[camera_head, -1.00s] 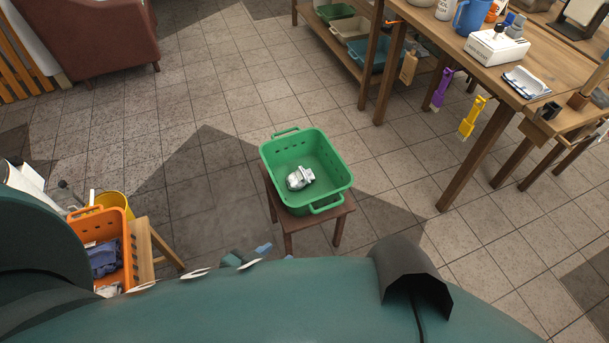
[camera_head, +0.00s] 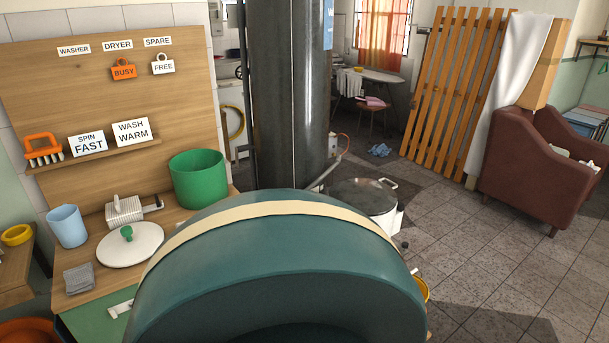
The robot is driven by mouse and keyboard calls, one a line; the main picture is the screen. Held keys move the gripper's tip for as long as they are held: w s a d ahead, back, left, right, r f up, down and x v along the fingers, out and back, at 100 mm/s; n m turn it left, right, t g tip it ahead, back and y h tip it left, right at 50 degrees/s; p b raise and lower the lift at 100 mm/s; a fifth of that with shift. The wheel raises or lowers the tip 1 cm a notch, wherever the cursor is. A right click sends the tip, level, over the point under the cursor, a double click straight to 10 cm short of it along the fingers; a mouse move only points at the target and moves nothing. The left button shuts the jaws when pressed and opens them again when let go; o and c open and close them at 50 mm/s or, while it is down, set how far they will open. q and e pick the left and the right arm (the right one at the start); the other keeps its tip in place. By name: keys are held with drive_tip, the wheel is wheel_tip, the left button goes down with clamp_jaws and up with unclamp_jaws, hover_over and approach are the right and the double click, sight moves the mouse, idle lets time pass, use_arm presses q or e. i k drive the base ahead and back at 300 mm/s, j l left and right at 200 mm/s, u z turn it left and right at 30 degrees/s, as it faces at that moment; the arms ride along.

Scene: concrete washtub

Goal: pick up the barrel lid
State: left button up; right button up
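A round white lid (camera_head: 130,245) with a green knob lies flat on the wooden counter at the left. I cannot tell from labels which one is the barrel lid. Neither of my grippers is in view. A large teal part of my own body fills the lower middle and hides part of the counter and the drum's lower front.
A dark column (camera_head: 291,95) rises behind. Floor is open before the armchair (camera_head: 540,170).

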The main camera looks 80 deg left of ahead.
sight(131, 244)
drive_tip(key=u, duration=3.8)
